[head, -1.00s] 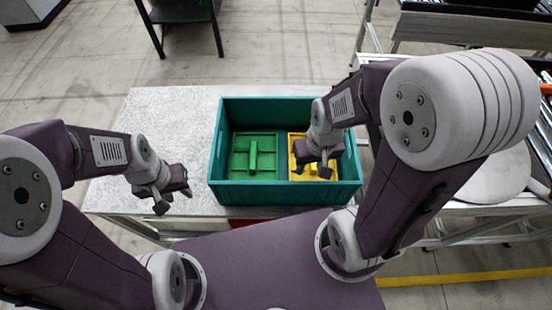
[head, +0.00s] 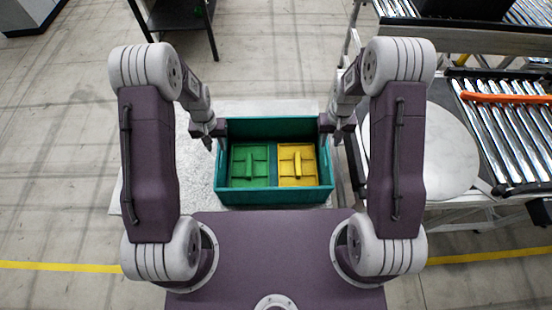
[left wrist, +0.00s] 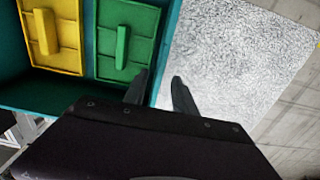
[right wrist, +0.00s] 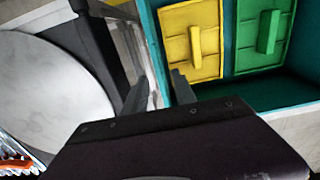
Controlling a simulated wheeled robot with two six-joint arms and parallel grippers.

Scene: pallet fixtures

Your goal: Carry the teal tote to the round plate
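The teal tote (head: 275,197) stands upright on the grey speckled table, holding a green piece (head: 249,165) and a yellow piece (head: 297,165) side by side. My left gripper (head: 216,138) is at the tote's left wall. In the left wrist view its fingers (left wrist: 160,78) are apart, one on each side of that wall. My right gripper (head: 328,130) is at the right wall. In the right wrist view its fingers (right wrist: 161,77) are apart, also astride the wall. The round plate (head: 440,150) is a pale grey disc to the right, partly behind my right arm.
The speckled table (head: 195,180) has bare space left of the tote. A roller conveyor (head: 510,130) with an orange bar (head: 505,98) lies beyond the plate. A dark table (head: 175,15) stands at the back left. The plate's surface looks empty.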

